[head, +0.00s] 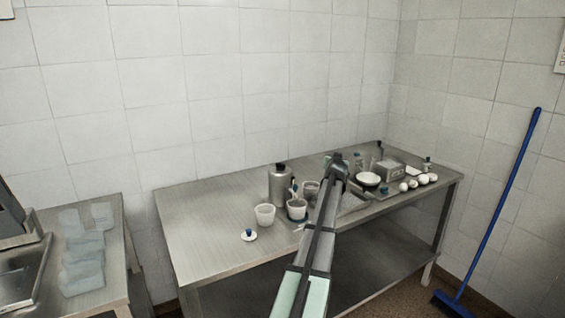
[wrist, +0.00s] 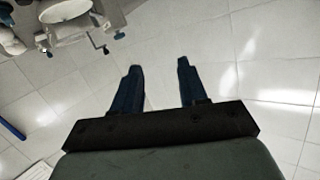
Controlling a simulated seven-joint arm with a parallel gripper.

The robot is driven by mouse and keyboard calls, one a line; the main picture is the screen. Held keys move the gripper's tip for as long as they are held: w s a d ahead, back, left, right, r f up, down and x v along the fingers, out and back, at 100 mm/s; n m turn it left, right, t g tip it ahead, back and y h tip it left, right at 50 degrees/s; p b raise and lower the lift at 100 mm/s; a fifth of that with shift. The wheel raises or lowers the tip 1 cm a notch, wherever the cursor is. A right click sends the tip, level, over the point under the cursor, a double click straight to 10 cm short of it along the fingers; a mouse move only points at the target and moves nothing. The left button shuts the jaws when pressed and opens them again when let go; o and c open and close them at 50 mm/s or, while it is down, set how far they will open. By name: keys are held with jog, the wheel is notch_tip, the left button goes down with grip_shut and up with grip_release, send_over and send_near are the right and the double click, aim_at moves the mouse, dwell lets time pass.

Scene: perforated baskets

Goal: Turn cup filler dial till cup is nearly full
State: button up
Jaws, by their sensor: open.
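In the head view a grey metal canister (head: 281,187) with a dark cap stands on the steel table. A whitish cup (head: 265,214) is in front of it, and a second cup (head: 297,212) with a dark lower part is beside it, next to a small blue knob (head: 294,189). Which piece is the cup filler dial, and how full the cups are, I cannot tell. My gripper (wrist: 161,64) is open and empty in the wrist view, pointing towards the tiles. Small blue knobs (wrist: 119,34) show at the wrist view's upper left, apart from the fingers.
The steel table (head: 205,217) has clear room at its left. A white lid with a blue knob (head: 249,235) lies at its front. White round items (head: 413,184) and a box (head: 387,170) stand right. A blue broom (head: 500,195) leans on the right wall.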

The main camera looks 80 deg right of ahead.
jog(key=w+d+r+m+t, duration=0.1)
jog(key=w+d+r+t, duration=0.15)
jog(key=w+r, duration=0.7)
jog(key=w+d+r+m+t, duration=0.1)
jog(key=w+d+r+t, duration=0.15)
jog(key=w+r, duration=0.7)
jog(key=n+g+y, duration=0.2)
jog(key=n+y, duration=1.2)
jog(key=n, duration=0.4)
send_near(281, 166)
jog(key=x, duration=0.5)
jog(key=d+x, duration=0.1)
jog(key=x, duration=0.2)
jog(key=shift+w+r, duration=0.15)
jog(key=shift+r, duration=0.05)
grip_shut()
